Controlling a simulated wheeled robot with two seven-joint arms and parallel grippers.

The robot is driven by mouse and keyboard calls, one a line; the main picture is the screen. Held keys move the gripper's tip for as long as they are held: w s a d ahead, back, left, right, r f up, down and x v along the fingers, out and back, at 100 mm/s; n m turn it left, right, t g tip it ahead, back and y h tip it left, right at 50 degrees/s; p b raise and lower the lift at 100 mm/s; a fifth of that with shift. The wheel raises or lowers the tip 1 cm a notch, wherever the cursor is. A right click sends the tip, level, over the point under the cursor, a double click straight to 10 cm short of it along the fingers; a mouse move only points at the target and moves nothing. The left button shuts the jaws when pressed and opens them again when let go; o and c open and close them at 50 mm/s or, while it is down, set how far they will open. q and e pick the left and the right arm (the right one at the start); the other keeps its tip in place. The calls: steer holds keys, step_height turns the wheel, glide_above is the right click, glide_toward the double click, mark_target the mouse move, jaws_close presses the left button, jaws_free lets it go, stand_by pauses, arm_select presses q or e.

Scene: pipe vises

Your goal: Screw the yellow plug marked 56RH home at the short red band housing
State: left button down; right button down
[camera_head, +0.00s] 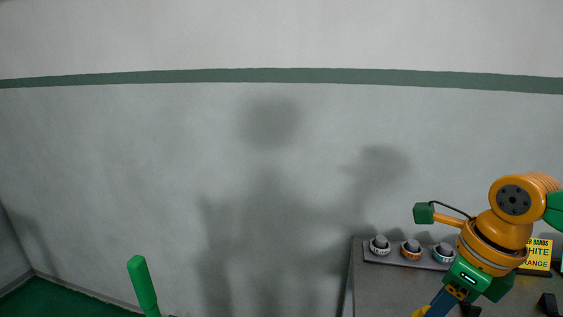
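My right gripper (428,308) comes in at the lower right, pointing down and left, and the bottom edge cuts it off. A blue part shows below its green wrist, with a small yellow piece (420,312) at its end. I cannot tell whether this yellow piece is the plug, a fingertip or something else. No 56RH marking can be read. No short red band housing shows. My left gripper is not in view.
A grey bench (385,290) stands at the right against a pale wall. Three grey-topped round pieces with white (380,245), orange (411,249) and teal (444,252) bands sit on its raised back strip. A yellow sign (538,254) is partly hidden by my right arm.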

steer(key=shift+f+m, duration=0.2)
steer(key=shift+m, duration=0.5)
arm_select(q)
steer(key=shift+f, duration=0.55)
arm_select(e)
steer(key=shift+r+m+h, duration=0.15)
steer(key=shift+m+h, duration=0.15)
steer(key=shift+m, duration=0.1)
steer(key=shift+m+b, duration=0.3)
steer(key=shift+b, duration=0.2)
steer(key=shift+f+m+b, duration=0.2)
steer(key=shift+m+b, duration=0.1)
steer(key=shift+m, duration=0.6)
steer(key=c, duration=1)
jaws_free()
steer(key=shift+r+m+h, duration=0.2)
steer(key=shift+m+h, duration=0.1)
steer(key=shift+m, duration=0.4)
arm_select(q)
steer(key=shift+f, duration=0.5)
arm_select(e)
jaws_close()
